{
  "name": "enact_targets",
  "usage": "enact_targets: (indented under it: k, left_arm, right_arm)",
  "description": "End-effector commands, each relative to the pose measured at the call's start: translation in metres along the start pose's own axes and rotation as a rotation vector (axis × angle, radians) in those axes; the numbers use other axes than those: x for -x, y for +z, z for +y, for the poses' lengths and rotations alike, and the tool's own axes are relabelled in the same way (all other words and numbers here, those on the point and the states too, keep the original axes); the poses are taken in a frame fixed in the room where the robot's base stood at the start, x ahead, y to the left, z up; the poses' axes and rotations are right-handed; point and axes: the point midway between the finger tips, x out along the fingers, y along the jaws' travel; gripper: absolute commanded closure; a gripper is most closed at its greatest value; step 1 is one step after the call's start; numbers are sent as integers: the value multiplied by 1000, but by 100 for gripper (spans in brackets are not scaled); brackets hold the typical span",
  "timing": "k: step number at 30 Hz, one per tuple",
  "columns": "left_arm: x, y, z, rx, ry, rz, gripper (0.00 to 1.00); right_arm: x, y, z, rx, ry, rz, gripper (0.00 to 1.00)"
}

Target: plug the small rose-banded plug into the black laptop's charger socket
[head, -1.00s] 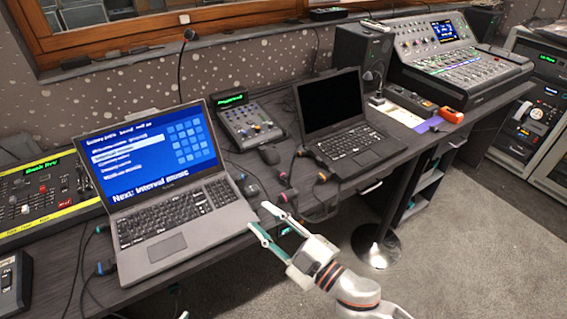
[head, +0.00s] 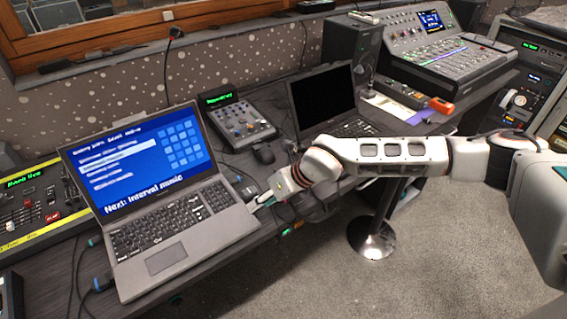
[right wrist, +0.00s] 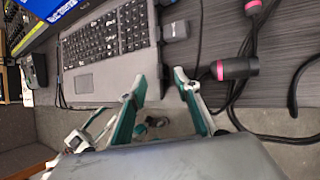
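The black laptop (head: 322,98) stands open at the back of the desk; my right arm covers its front edge, and I cannot make out its charger socket. In the right wrist view a dark plug with a rose band (right wrist: 234,68) lies on the desk. Another pink-banded connector (right wrist: 254,7) shows at the top edge; I cannot tell which is the small one. My right gripper (head: 262,201) is over the desk's front edge beside the grey laptop. Its fingers (right wrist: 162,88) are apart and empty, left of the rose-banded plug. A white and teal part (right wrist: 92,130), apparently my left gripper, shows low down.
The grey laptop (head: 170,215) with a blue screen fills the near left desk. Loose black cables (right wrist: 285,90) lie around the plugs. Open floor lies in front.

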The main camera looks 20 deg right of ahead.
Motion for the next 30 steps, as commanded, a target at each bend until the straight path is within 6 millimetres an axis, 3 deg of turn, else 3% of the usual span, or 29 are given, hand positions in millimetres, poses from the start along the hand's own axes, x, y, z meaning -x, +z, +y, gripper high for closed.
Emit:
enact_targets:
  k: [1,3,9,16,30]
  left_arm:
    - [0,0,0,0,0,0,60]
    - [0,0,0,0,0,0,60]
    - [0,0,0,0,0,0,60]
    - [-3,6,1,1,1,-3,60]
    - [-21,57,10,-7,8,-44,60]
  right_arm:
    - [11,13,-27,25,-80,-15,68]
    - [24,25,-58,49,-173,-29,68]
    - [53,50,-112,85,-341,-65,68]
    - [53,55,-127,90,-379,-73,68]
    - [-6,56,-148,89,-374,-68,68]
